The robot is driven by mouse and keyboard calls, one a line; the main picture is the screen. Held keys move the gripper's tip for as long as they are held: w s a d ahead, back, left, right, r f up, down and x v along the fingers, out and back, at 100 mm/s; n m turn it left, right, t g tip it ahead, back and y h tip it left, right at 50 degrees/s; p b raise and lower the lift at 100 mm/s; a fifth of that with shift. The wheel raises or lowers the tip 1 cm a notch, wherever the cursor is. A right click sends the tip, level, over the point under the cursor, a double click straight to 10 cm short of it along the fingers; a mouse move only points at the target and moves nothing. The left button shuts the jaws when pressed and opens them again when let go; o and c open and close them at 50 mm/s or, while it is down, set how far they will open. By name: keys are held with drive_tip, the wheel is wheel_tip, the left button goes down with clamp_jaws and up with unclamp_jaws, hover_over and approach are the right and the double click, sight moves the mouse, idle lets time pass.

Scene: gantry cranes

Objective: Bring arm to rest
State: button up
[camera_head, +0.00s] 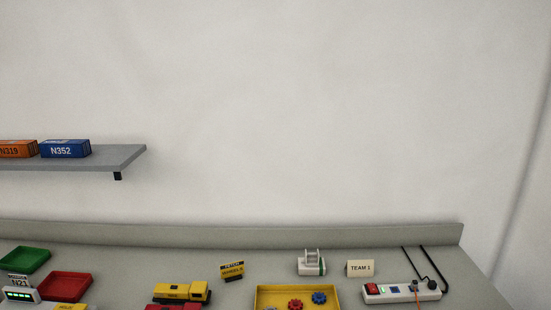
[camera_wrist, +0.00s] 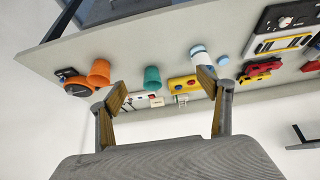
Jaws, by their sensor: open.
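My gripper (camera_wrist: 162,85) shows in the wrist view, with its two fingers wide apart. Nothing is between the fingertips, and bench items show beyond them. The fingers look clear of the bench (camera_wrist: 120,50), which appears tilted in the upper part of that view. My arm and gripper are not in the head view, so the arm's whole pose is hidden.
In the head view, the bench holds a yellow tray (camera_head: 259,292) with gears, a yellow truck (camera_head: 180,292), a red tray (camera_head: 65,286), a green tray (camera_head: 25,260) and a power strip (camera_head: 385,293). A shelf (camera_head: 110,158) carries containers. An orange cup (camera_wrist: 98,72) shows in the wrist view.

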drive_tip(key=shift+s+a+f, duration=0.1)
drive_tip(key=shift+s+f, duration=0.05)
drive_tip(key=shift+s, duration=0.45)
drive_tip(key=shift+s+a+f, duration=0.1)
drive_tip(key=shift+s+f, duration=0.05)
drive_tip(key=shift+s, duration=0.4)
idle(0.4)
